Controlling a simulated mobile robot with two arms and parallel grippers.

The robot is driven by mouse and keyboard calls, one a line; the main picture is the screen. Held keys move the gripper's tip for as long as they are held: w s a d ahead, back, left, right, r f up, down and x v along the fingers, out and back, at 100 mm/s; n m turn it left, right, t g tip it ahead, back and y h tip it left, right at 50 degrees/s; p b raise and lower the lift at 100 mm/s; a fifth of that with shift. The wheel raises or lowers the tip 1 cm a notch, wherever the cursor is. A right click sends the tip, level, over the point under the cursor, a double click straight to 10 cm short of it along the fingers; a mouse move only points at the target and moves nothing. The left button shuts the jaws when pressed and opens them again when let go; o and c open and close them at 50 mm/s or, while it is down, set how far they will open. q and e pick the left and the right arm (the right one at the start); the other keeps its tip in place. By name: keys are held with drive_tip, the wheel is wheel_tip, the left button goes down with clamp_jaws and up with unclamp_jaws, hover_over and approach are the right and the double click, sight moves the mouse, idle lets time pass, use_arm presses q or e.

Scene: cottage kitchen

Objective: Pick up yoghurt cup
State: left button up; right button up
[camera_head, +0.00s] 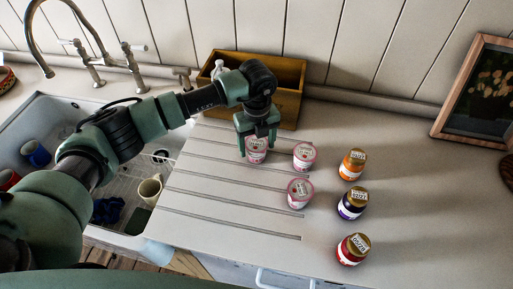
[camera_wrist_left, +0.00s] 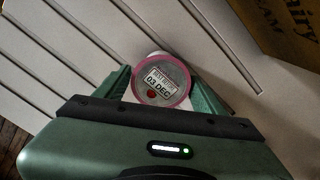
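Three pink-and-white yoghurt cups stand upright on the grooved counter in the head view: one at the back left (camera_head: 257,157), one to its right (camera_head: 303,156) and one nearer the front (camera_head: 299,193). My left gripper (camera_head: 257,146) points down at the back-left cup, one finger on each side of it. In the left wrist view, this cup's round printed lid (camera_wrist_left: 162,81) lies between the two green fingers (camera_wrist_left: 162,92). The fingers are spread about as wide as the cup, and I see no clear grip on it. My right gripper is out of view.
A wooden box (camera_head: 289,92) stands close behind the gripper. Orange (camera_head: 352,164), purple (camera_head: 352,203) and red (camera_head: 353,249) jars stand to the right. The sink (camera_head: 40,112) with cups is at left, a framed picture (camera_head: 483,90) at right. The right counter is mostly clear.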

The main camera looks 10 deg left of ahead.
sight(257, 144)
use_arm(q)
drive_tip(key=c, duration=1)
drive_tip(key=shift+c, duration=0.2)
wheel_tip(257, 144, up, 20)
drive_tip(key=b, duration=0.5)
